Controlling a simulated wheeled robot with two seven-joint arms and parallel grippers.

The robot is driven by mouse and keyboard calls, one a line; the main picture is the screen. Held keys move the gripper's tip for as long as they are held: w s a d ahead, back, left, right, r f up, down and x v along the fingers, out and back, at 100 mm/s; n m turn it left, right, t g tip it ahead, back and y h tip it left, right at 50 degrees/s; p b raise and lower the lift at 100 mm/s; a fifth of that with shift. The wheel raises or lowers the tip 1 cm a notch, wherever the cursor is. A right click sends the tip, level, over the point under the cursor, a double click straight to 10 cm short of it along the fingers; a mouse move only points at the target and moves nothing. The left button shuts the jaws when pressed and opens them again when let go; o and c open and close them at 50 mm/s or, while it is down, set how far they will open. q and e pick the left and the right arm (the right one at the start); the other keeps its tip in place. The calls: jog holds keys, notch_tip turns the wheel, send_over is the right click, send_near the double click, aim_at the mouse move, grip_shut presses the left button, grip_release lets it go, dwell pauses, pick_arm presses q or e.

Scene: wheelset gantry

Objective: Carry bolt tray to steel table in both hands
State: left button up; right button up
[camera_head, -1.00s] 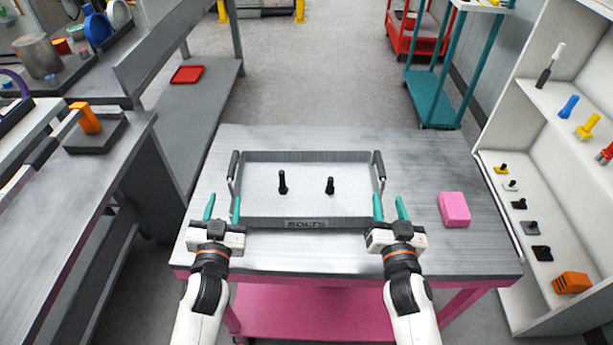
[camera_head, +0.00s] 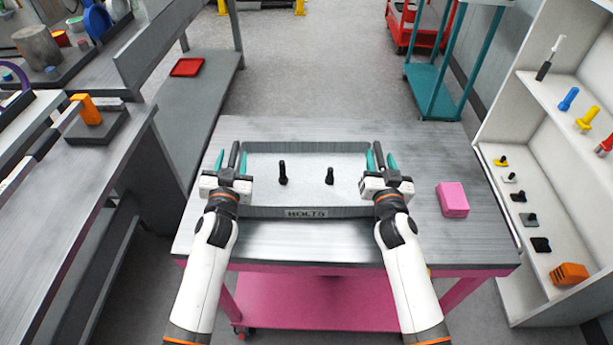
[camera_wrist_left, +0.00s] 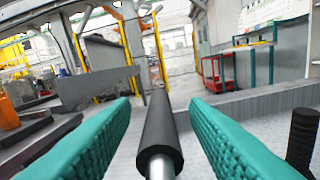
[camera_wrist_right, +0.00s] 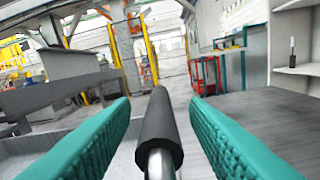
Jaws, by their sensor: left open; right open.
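The bolt tray (camera_head: 307,212), grey with a "BOLTS" label, lies on a pink-framed grey-topped cart (camera_head: 300,245). Two black bolts (camera_head: 283,174) (camera_head: 329,176) stand upright in it. My left gripper (camera_head: 232,160) is open around the tray's left handle, whose black grip (camera_wrist_left: 159,130) lies between the teal fingers in the left wrist view, apart from both. My right gripper (camera_head: 380,162) is open around the right handle, whose black grip (camera_wrist_right: 158,130) lies between its fingers in the right wrist view, also apart from both.
A pink block (camera_head: 452,199) sits on the cart right of the tray. A white shelf (camera_head: 500,215) with small parts stands at the right. Grey workbenches (camera_head: 75,200) stand at the left, with a red tray (camera_head: 187,67) on a lower shelf. Grey floor (camera_head: 320,60) is open beyond the cart.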

pick_arm(q)
jog(key=shift+w, duration=0.65)
pick_arm(e)
jog(key=shift+w, duration=0.65)
pick_arm(q)
jog(key=shift+c, duration=0.5)
pick_arm(e)
jog(key=shift+c, duration=0.5)
pick_arm(q)
grip_shut()
pick_arm(e)
grip_shut()
pick_arm(q)
jog(key=shift+r, duration=0.15)
pick_arm(e)
jog(key=shift+r, duration=0.15)
